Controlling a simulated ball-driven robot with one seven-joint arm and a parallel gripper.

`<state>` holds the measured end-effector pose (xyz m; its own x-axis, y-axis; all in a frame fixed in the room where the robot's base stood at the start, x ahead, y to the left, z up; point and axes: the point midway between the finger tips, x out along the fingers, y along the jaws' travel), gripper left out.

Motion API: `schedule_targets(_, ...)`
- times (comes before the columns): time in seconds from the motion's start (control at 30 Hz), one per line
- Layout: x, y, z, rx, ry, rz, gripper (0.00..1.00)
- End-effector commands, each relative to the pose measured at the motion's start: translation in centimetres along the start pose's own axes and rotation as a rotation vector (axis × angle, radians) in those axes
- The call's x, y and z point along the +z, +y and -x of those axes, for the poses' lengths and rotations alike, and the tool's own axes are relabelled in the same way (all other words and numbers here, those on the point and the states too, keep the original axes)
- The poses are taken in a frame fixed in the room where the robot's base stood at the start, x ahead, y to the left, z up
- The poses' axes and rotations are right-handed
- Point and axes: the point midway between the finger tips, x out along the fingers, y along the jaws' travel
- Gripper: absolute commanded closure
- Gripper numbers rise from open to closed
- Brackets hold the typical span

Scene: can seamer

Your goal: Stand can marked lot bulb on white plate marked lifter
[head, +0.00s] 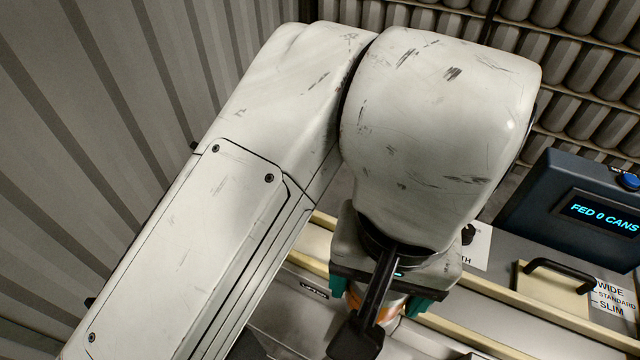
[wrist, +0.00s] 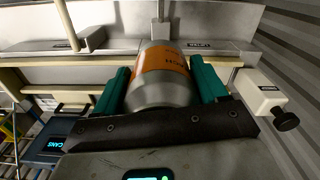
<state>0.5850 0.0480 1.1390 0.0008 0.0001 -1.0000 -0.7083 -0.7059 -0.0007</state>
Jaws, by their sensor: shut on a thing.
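My gripper (wrist: 162,84) is shut on a can with an orange band and bare metal end (wrist: 163,92), with one green finger on each side. The lettering on the band is too small to read surely. In the head view the can (head: 390,312) shows only partly under my gripper (head: 386,304), behind a black bar. A small label (wrist: 199,45) is on the pale surface beyond the can, just right of it; its text is hard to read. The white lifter plate cannot be made out in either view. I cannot tell whether the can touches anything below.
Cream rails (head: 480,338) run along the grey machine bed. At right stand a dark blue display box (head: 570,210) reading "FED 0 CANS", a cream block with black handle (head: 556,288) and a WIDE/STANDARD/SLIM label (head: 612,298). A white block with black knob (wrist: 262,92) is right of my gripper.

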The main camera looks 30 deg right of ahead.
Motion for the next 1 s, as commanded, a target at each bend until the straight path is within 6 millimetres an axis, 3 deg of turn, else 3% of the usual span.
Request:
schedule_targets(0.37,-7.2,-3.0,-3.4,0.005,-0.001,0.0,0.56)
schedule_targets(0.5,-9.4,-3.9,-5.9,0.007,-0.001,0.002,0.56)
schedule_targets(0.7,-11.2,-4.8,-8.2,0.001,-0.002,0.0,0.56)
schedule_targets(1.0,-12.3,-5.3,-10.8,0.001,-0.003,0.002,0.56)
